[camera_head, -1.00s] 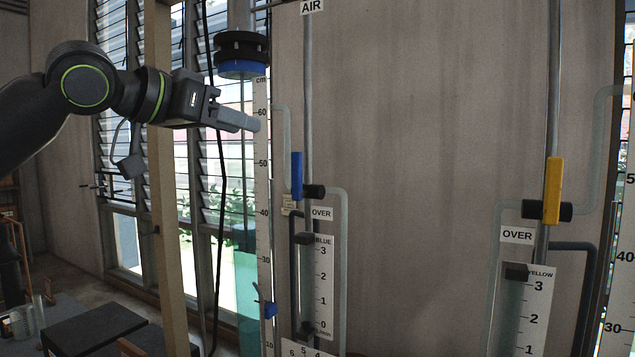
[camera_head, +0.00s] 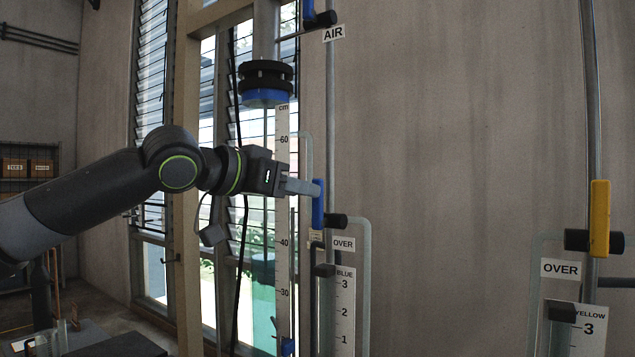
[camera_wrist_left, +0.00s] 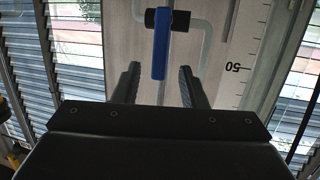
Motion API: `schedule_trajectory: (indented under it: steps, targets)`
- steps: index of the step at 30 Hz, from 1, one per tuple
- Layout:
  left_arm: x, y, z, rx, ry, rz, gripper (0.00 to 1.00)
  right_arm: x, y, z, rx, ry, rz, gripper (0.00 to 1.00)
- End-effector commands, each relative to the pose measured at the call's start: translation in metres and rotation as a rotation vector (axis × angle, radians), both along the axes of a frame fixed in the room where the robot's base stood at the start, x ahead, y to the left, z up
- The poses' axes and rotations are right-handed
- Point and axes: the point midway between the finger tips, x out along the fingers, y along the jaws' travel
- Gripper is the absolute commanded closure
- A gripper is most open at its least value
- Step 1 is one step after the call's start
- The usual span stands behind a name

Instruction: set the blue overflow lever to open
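The blue overflow lever (camera_head: 318,212) stands upright on its black valve body (camera_head: 336,221), above the OVER label (camera_head: 343,244) and the BLUE scale (camera_head: 345,308). My left gripper (camera_head: 304,187) is at the lever's upper end, reaching in from the left. In the left wrist view the blue lever (camera_wrist_left: 160,42) shows between the two spread fingers, with a gap on each side. The fingers look open; whether either touches the lever I cannot tell. My right gripper is in no view.
A tall centimetre ruler (camera_head: 282,215) stands just behind my left gripper. A black and blue round fitting (camera_head: 266,82) is above it. Another valve with a yellow lever (camera_head: 600,218) is at the right. A blue lever shows at the top by the AIR label (camera_head: 334,33).

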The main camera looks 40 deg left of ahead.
Motion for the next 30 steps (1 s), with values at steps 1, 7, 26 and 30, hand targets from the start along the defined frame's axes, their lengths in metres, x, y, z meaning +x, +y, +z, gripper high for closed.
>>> schedule_trajectory:
  steps: [1,7,26,30]
  targets:
    - [0.007,-0.001,0.002,0.003,0.007,0.001,0.62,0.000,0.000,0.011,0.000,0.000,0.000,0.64]
    - [0.029,-0.002,-0.005,0.005,0.007,0.004,0.62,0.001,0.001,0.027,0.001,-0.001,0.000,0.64]
    - [0.047,-0.005,-0.010,0.001,0.000,0.001,0.62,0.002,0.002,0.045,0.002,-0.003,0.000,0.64]
    - [0.047,-0.005,-0.011,0.000,0.000,0.001,0.62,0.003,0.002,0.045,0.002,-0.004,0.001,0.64]
